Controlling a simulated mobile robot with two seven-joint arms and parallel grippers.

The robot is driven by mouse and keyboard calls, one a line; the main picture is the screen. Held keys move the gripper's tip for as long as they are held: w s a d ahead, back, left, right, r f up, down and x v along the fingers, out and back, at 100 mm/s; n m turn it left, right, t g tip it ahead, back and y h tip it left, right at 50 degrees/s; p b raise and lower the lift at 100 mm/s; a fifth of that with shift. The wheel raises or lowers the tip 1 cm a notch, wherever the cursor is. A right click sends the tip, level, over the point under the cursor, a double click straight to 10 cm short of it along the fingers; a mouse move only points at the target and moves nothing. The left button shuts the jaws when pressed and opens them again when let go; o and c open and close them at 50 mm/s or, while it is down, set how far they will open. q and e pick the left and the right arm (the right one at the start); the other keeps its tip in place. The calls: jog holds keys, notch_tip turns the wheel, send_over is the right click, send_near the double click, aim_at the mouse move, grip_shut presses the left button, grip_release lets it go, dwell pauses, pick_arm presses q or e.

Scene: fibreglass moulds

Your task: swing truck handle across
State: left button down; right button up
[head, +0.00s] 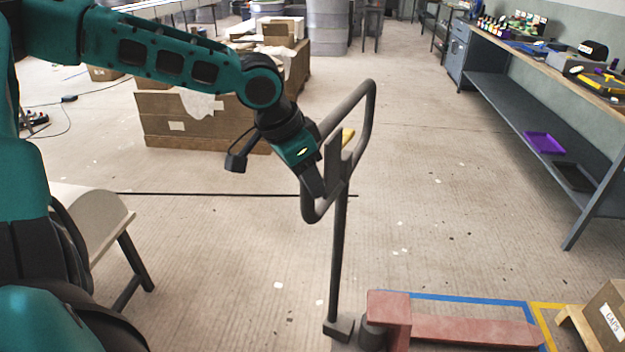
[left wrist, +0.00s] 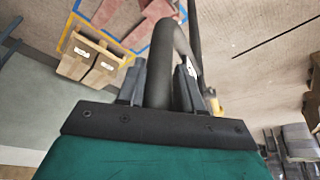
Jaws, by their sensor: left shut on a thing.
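The truck handle (head: 369,104) is a dark grey loop on an upright post above a faded red pallet truck (head: 389,308). A small yellow part shows near the top of the post. My left gripper (head: 318,190) is at the lower left side of the loop, shut on the handle. In the left wrist view the handle tube (left wrist: 161,65) runs between the two fingers of my left gripper (left wrist: 160,88). Part of the loop is hidden behind the gripper in the head view. My right gripper is not in view.
A workbench (head: 500,88) with tools and trays runs along the right. A cardboard box marked CAPS (head: 604,318) sits on a wooden pallet at the lower right. A large open carton (head: 180,140) stands behind my left arm. The floor between is mostly clear.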

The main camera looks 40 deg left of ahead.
pick_arm(q)
jog(key=shift+w+a+r+m+h, duration=0.1)
jog(key=shift+w+a+m+h, duration=0.2)
jog(key=shift+a, duration=0.4)
jog(key=shift+w+a+r+m+y, duration=0.15)
jog(key=shift+a+m, duration=0.2)
jog(key=shift+a, duration=0.3)
jog(key=shift+w+a+m+h, duration=0.25)
jog(key=shift+a+m, duration=0.1)
jog(key=shift+a, duration=0.35)
jog(key=shift+a, duration=0.15)
jog(key=a+m, duration=0.1)
jog(key=w+a+m, duration=0.1)
jog(key=a, duration=0.1)
jog(key=w+a+m+b, duration=0.1)
jog(key=shift+w+a+g+h, duration=0.15)
jog(key=shift+a+g+h, duration=0.1)
jog(key=shift+g+h, duration=0.15)
